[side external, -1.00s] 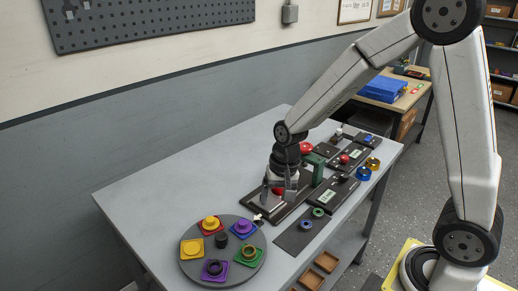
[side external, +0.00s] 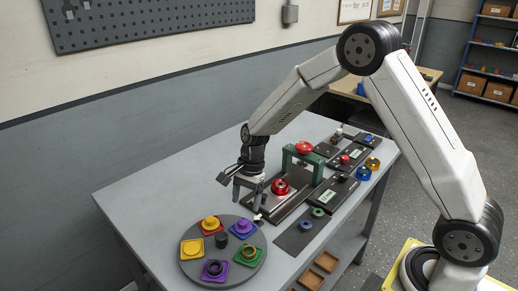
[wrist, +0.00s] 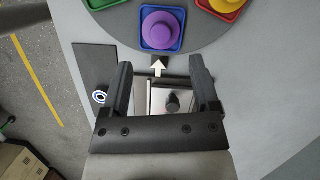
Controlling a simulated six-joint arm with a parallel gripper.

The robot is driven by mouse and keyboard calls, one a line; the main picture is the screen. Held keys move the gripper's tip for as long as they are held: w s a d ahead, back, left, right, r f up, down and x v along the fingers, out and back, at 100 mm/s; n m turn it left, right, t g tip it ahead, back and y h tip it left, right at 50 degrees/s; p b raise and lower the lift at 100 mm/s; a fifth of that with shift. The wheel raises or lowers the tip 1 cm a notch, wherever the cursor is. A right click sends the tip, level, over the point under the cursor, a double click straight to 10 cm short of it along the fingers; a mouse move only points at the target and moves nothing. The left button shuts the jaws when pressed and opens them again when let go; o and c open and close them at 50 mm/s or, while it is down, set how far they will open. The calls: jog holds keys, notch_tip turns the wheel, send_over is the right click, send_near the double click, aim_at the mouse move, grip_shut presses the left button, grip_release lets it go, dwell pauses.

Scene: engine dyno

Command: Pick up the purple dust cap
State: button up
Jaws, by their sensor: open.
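The purple dust cap (side external: 243,226) is a round, stepped knob on a blue square base on the grey round turntable (side external: 225,277). It also shows at the top of the wrist view, as a purple cap (wrist: 164,28) on its blue base. My gripper (side external: 247,205) is open and empty, just behind the cap and above the table near the turntable's edge. In the wrist view my gripper (wrist: 160,75) has its two fingers spread, with the cap ahead of them and nothing between them in their grasp.
The turntable also carries a red base with a yellow cap (side external: 211,223), a yellow base (side external: 192,249), a green base (side external: 249,254) and a purple base with a dark ring (side external: 213,269). A green frame (side external: 318,165) and red part (side external: 280,187) stand right. The table's left is clear.

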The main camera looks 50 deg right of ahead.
aim_at(243, 222)
jog(key=shift+a+f, duration=0.2)
jog(key=shift+f, duration=0.45)
jog(key=shift+f, duration=0.1)
jog(key=shift+x, duration=2.45)
jog(key=shift+d, duration=0.1)
grip_shut()
